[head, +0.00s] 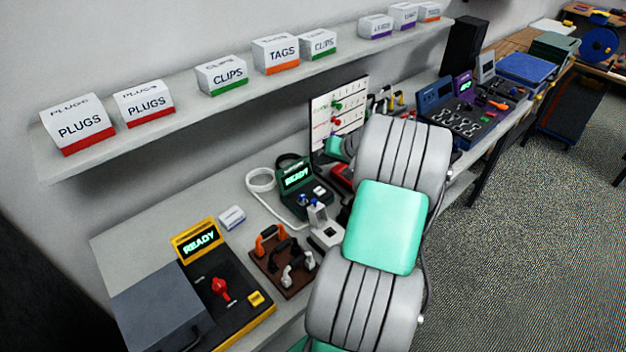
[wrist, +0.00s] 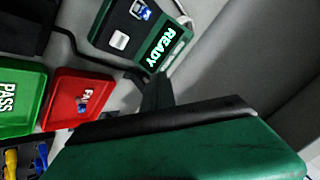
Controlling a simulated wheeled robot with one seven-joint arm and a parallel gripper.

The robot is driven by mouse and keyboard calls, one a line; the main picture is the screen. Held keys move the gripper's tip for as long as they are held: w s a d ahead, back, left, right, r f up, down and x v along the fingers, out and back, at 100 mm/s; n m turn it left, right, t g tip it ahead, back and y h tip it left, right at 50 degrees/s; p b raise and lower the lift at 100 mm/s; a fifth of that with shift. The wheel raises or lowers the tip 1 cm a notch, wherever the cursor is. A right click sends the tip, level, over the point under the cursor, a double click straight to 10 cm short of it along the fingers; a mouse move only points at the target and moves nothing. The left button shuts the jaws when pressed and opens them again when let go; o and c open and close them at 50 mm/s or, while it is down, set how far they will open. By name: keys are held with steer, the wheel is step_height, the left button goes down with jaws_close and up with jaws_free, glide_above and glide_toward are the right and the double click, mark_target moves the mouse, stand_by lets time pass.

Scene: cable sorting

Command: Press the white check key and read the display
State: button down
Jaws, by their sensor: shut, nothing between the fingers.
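The tester is a dark green box with a lit display (head: 296,177) reading READY; the display also shows in the wrist view (wrist: 162,45). The white check key (wrist: 120,40) is a small square on the tester's dark face, left of the display. A blue and white plug (wrist: 141,10) sits at the tester's upper part. My gripper (wrist: 157,88) is shut and empty, its dark fingers near the tester's lower edge and apart from the key in the picture.
A red FAIL tray (wrist: 62,88) holds a small blue and white piece, beside a green PASS tray (wrist: 22,120). A plug rack (head: 270,268) and a yellow-framed device (head: 240,325), also reading READY, stand left of my arm. A shelf with labelled boxes (head: 275,55) runs above.

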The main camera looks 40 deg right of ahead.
mark_target(322, 192)
steer(key=shift+f, duration=0.1)
step_height(322, 192, down, 9)
steer(key=b, duration=0.5)
steer(key=shift+r+b, duration=0.2)
steer(key=shift+b, duration=0.1)
steer(key=shift+f, duration=0.1)
stand_by(1.7)
steer(key=shift+f+b, duration=0.3)
steer(key=shift+b, duration=0.1)
steer(key=shift+s+f+b, duration=0.1)
steer(key=shift+f+b, duration=0.2)
steer(key=shift+f, duration=0.15)
stand_by(0.5)
steer(key=shift+r+p, duration=0.45)
steer(key=shift+r, duration=0.35)
